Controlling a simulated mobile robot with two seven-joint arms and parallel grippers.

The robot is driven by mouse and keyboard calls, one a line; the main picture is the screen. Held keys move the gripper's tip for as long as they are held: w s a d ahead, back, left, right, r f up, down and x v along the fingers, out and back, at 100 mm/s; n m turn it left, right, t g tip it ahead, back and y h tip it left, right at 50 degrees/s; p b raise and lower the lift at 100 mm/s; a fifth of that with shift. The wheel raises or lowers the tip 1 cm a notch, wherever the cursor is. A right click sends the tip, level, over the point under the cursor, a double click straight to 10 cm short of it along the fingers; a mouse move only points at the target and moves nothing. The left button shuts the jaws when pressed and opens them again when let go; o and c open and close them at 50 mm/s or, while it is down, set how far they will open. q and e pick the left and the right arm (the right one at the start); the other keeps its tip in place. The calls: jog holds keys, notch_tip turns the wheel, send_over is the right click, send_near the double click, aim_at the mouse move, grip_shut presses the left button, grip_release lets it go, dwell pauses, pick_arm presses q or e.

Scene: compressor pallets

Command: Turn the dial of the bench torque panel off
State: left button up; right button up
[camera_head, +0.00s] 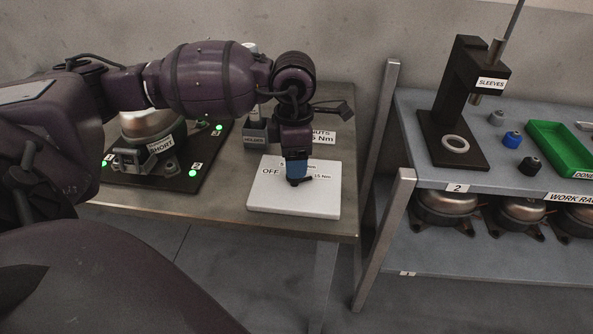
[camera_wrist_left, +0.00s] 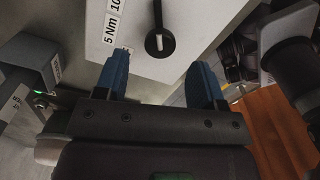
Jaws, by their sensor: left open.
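The bench torque panel (camera_head: 265,200) is a white slab near the right end of the left table. It has OFF printed on its left and Nm labels around the dial. The black dial (camera_head: 304,180) is partly hidden under my left gripper (camera_head: 296,176), whose arm reaches over the table. In the left wrist view the dial (camera_wrist_left: 160,43) shows a round base, a white mark and a long pointer. The blue fingers of the left gripper (camera_wrist_left: 160,80) stand apart with nothing between them. Contact with the dial cannot be made out. The right gripper is not in view.
A grey holder (camera_head: 255,133) stands just behind the panel. A compressor (camera_head: 150,130) sits on a dark pallet with green lights to the left. A rack (camera_head: 480,180) stands to the right, with a sleeve stand, small parts and a green tray (camera_head: 562,148).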

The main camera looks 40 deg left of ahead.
pick_arm(q)
jog(key=shift+f, duration=2.05)
jog(key=c, duration=0.9)
